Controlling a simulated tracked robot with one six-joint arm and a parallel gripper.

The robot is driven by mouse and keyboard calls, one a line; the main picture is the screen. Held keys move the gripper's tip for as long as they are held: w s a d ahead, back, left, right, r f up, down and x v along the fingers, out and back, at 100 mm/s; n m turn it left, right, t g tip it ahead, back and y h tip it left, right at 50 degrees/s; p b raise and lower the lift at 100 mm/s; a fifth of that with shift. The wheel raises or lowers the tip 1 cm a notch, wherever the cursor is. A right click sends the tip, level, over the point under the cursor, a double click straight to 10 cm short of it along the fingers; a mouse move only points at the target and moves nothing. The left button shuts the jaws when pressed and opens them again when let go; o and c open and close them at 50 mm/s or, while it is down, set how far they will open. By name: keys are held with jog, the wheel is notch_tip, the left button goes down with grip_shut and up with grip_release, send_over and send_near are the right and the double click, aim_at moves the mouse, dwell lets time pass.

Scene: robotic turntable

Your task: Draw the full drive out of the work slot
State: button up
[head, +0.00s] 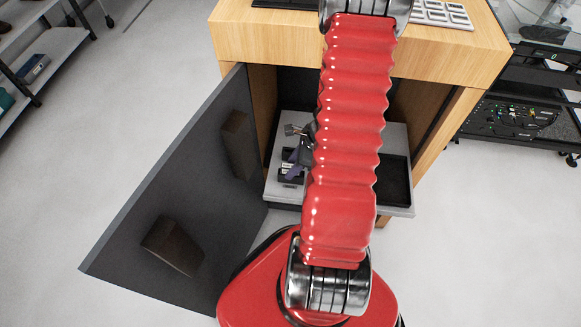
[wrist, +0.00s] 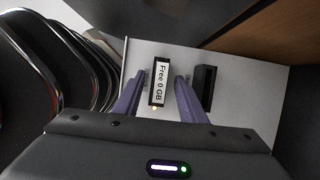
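The full drive (wrist: 160,84) is a black block with a white label reading "Free 0 GB" and a small yellowish light at its near end. It stands on a light grey tray (wrist: 232,110), apparently in the work slot, whose edges are mostly hidden. My gripper (wrist: 162,80) is open, with one purple finger on each side of the drive and small gaps between. A second dark slot (wrist: 206,88), which looks empty, is right of the right finger. In the head view, my gripper (head: 299,153) is low over the tray's left part, and my arm partly hides it.
The tray (head: 397,141) sticks out of a wooden cabinet (head: 440,62), with a black recess (head: 393,182) at its right. The grey cabinet door (head: 185,185) stands open at left, with two dark blocks on it. A keypad (head: 442,13) is on top.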

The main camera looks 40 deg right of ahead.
jog(key=shift+w+a+f, duration=0.1)
jog(key=shift+f, duration=0.25)
grip_shut()
dwell(0.3)
jog(key=shift+r, duration=0.15)
jog(key=shift+r, duration=0.85)
jog(key=shift+r, duration=0.35)
jog(key=shift+r, duration=0.35)
jog(key=shift+r, duration=0.65)
jog(key=shift+r, duration=0.4)
